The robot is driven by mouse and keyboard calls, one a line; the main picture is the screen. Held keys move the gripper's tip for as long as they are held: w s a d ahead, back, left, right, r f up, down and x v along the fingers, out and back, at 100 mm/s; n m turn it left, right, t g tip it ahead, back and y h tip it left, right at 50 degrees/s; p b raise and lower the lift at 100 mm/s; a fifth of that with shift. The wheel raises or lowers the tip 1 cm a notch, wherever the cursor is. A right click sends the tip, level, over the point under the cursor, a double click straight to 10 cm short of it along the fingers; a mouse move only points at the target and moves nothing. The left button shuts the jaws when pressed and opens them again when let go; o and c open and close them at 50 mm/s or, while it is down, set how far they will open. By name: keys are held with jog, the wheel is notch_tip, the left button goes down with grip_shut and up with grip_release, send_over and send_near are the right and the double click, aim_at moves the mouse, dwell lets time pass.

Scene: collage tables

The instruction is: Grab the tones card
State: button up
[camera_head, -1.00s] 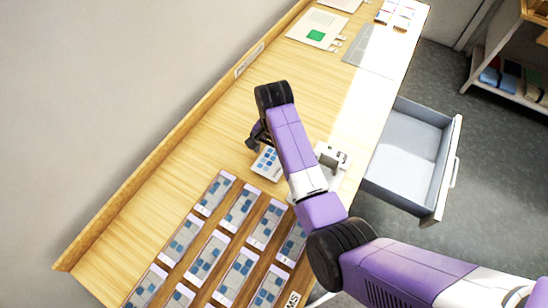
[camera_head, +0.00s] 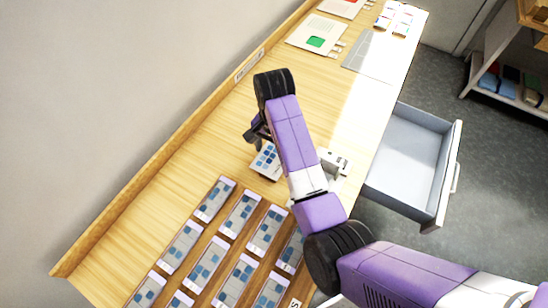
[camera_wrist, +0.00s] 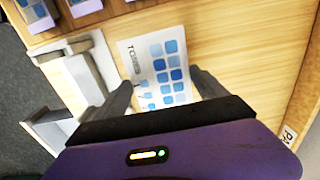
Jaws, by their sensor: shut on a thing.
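The tones card (camera_wrist: 158,62) is a white card with blue rounded squares and the word TONES along one side. In the wrist view it lies between the two fingers of my gripper (camera_wrist: 160,95), which is shut on it. In the head view the card (camera_head: 267,161) shows beneath the end of my arm, close to the table top, partly hidden by the arm. My gripper (camera_head: 256,137) is mostly hidden behind my wrist there. I cannot tell whether the card touches the table.
Several framed blue cards (camera_head: 240,213) stand in rows at the near end of the table (camera_head: 165,180). A grey-white fixture (camera_head: 334,161) is right of my arm. An open drawer (camera_head: 412,165) juts out at right. Boards (camera_head: 317,34) lie at the far end.

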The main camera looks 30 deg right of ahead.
notch_tip(320, 180, up, 7)
jog(key=p, duration=0.3)
notch_tip(320, 180, up, 8)
send_over(274, 157)
jog(key=shift+r, duration=0.15)
dwell(0.4)
